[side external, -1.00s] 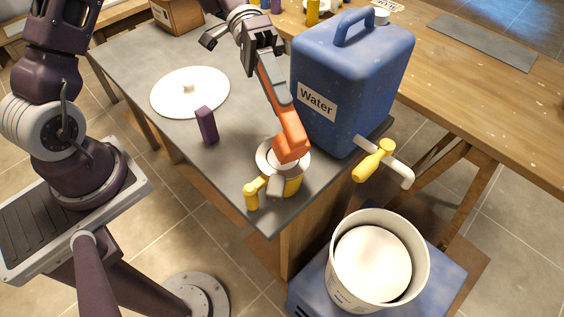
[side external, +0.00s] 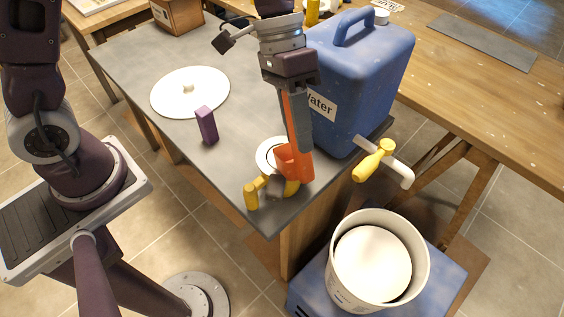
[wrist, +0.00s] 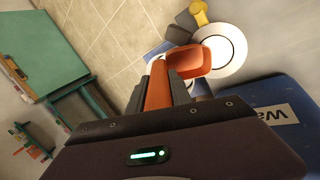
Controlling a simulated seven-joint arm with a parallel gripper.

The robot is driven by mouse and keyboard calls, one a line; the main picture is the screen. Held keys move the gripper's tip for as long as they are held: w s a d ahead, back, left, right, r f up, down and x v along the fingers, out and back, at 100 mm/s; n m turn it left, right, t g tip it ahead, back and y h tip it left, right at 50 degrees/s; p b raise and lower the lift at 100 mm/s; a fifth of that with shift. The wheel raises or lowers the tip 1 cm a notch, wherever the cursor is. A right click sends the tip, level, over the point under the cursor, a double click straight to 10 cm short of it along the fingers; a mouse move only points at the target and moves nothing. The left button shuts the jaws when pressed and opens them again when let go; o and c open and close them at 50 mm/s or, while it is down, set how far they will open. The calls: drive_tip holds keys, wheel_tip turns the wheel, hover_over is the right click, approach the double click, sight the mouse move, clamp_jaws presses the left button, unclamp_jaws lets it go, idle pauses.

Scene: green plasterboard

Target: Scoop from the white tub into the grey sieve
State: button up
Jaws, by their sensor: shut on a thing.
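My gripper (side external: 296,112) is shut on the handle of an orange scoop (side external: 294,164). The scoop hangs almost upright, bowl end down, at the right edge of a round vessel with a pale rim (side external: 265,153), a grey bracket and a yellow handle (side external: 251,195). This vessel appears to be the sieve. The wrist view shows the scoop's bowl (wrist: 190,62) overlapping the vessel's rim (wrist: 237,42); I cannot tell whether they touch or whether the bowl holds anything. The white tub (side external: 423,262) stands low at the right with white material inside.
A blue water container (side external: 350,70) with a yellow-handled tap (side external: 374,160) stands close right of the scoop. A white disc (side external: 170,95) and a purple block (side external: 207,125) are on the grey tabletop (side external: 130,55). The tub rests on a blue base (side external: 447,285).

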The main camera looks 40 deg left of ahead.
drive_tip(key=shift+r, duration=3.55)
clamp_jaws()
drive_tip(key=y, duration=0.1)
drive_tip(key=t+y, duration=0.1)
drive_tip(key=y, duration=0.1)
drive_tip(key=shift+d+r, duration=0.1)
drive_tip(key=shift+d, duration=0.1)
drive_tip(key=shift+t+y, duration=0.4)
drive_tip(key=shift+y, duration=0.2)
drive_tip(key=shift+a+y, duration=0.2)
drive_tip(key=shift+y, duration=0.2)
